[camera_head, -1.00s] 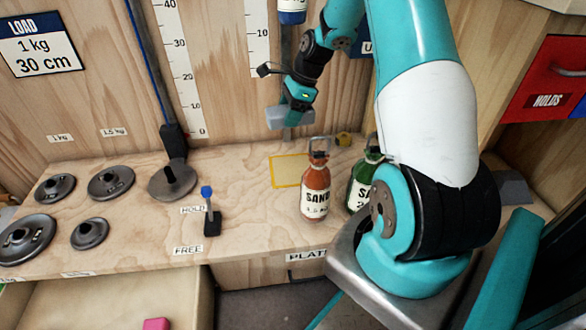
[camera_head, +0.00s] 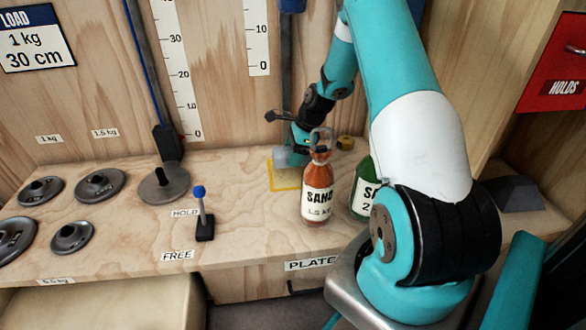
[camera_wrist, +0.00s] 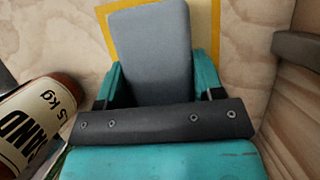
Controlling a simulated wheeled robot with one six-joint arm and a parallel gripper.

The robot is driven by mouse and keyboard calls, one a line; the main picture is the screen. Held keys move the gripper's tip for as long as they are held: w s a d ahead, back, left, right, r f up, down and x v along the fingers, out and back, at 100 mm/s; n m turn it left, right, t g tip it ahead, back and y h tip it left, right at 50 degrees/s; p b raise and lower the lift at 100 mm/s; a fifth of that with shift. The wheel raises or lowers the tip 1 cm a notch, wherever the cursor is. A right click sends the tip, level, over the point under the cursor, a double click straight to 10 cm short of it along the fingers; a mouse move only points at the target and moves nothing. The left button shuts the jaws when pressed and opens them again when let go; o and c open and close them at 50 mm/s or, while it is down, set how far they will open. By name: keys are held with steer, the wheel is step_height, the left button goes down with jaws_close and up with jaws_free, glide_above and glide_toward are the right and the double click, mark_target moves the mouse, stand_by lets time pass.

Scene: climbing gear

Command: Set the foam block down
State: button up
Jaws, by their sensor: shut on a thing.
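The grey foam block (camera_wrist: 150,50) is between the two teal fingers of my gripper (camera_wrist: 158,82) in the wrist view, and the gripper is shut on it. In the head view the foam block (camera_head: 284,157) is low over the yellow-outlined square (camera_head: 285,187) on the wooden bench. I cannot tell whether its underside touches the bench. In the wrist view the yellow outline (camera_wrist: 106,32) shows around the block's far end. My gripper (camera_head: 292,156) is behind the orange sand bottle, which hides part of it.
The orange sand bottle (camera_head: 317,190) stands close in front of my gripper, with a green bottle (camera_head: 362,190) to its right. A blue-topped lever (camera_head: 202,212) and several weight plates (camera_head: 98,185) are on the left. Bench between lever and square is clear.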

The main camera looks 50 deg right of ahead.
step_height(320, 180, down, 4)
steer(key=shift+b, duration=1)
steer(key=shift+r, duration=0.1)
steer(key=o, duration=0.9)
